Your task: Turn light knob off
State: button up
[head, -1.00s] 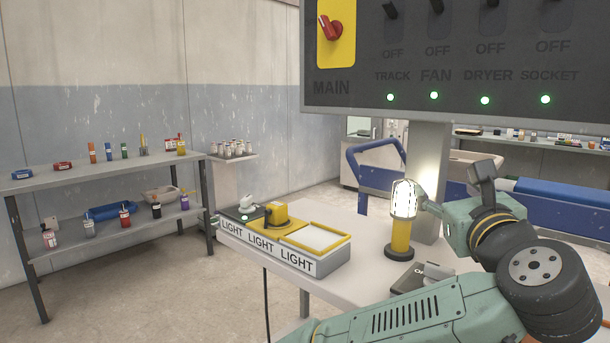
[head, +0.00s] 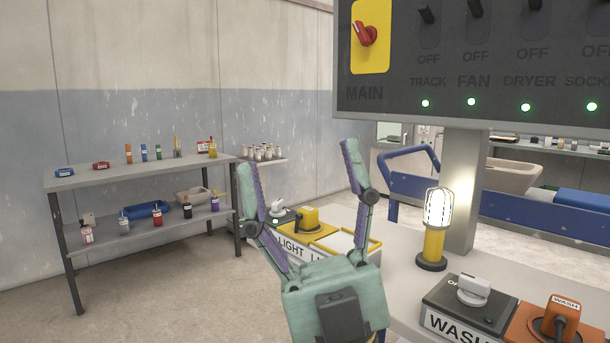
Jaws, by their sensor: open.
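The light knob (head: 277,208) is a pale grey knob on a dark panel at the left end of the LIGHT station (head: 291,249). It shows between the fingers of my gripper (head: 297,158), closer to the left finger. My gripper is open and empty, fingers pointing up and away, in front of the station in the picture. I cannot tell the distance left to the knob. A small pale light shows by the knob. The caged work lamp (head: 437,208) with a yellow base stands to the right and glows. The knob's OFF marking is hidden or too small to read.
A yellow plug (head: 307,218) and a yellow-framed pad (head: 345,243) sit right of the knob. The WASH box (head: 450,322) with its white knob and an orange plug (head: 561,315) are at front right. The switch panel (head: 400,88) overhangs the table. A bottle shelf (head: 125,179) stands left.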

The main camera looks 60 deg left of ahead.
aim_at(276, 211)
jog(key=u, duration=1.7)
jog(key=l+u, duration=1.1)
jog(key=i, duration=0.45)
